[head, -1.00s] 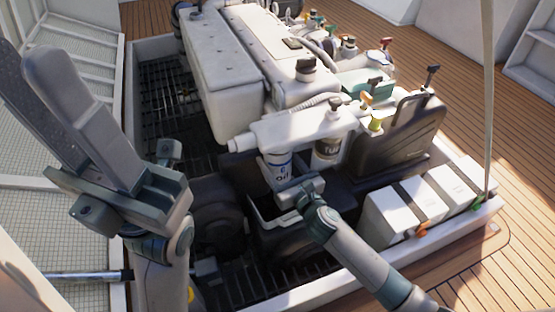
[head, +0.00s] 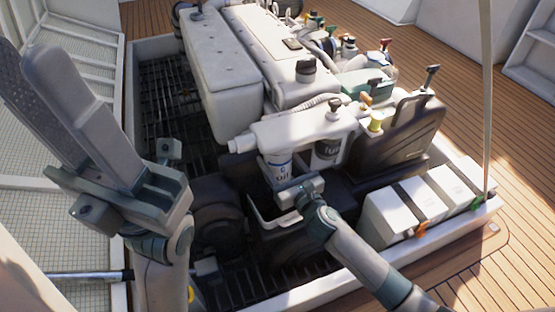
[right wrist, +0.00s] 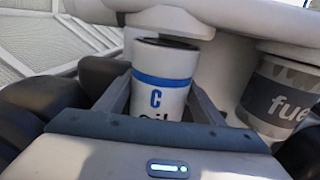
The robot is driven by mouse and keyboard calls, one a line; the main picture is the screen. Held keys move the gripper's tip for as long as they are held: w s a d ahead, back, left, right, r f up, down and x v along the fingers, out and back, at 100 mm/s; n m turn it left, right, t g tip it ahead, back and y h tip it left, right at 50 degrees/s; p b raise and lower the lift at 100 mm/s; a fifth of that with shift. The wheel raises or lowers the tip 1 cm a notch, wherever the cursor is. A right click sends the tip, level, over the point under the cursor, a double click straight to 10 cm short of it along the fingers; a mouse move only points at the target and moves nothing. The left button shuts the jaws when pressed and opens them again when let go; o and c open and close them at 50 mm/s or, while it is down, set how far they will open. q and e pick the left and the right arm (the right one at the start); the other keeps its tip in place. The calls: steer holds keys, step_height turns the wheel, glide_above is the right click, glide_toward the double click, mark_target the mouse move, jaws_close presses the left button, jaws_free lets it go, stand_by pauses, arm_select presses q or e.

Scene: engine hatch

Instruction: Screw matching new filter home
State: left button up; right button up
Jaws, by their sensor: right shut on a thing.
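A dark open-topped tray with a pale rim (head: 262,222) lies below the filter. White batteries (head: 395,217) stand to the right and a dark canister (head: 395,140) behind them. The engine (head: 225,80) fills the back. The wooden deck (head: 455,70) is clear at the right.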

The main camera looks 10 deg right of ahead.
steer(key=shift+r+p, duration=0.4)
steer(key=shift+p, duration=0.15)
stand_by(0.8)
steer(key=o, duration=1.1)
steer(key=shift+f, duration=0.1)
steer(key=shift+a+m+h, duration=0.1)
steer(key=shift+m+h, duration=0.2)
steer(key=shift+h, duration=0.1)
steer(key=shift+m+t+h, duration=0.3)
steer(key=shift+m+h, duration=0.4)
steer(key=shift+h, duration=0.4)
steer(key=shift+b, duration=0.3)
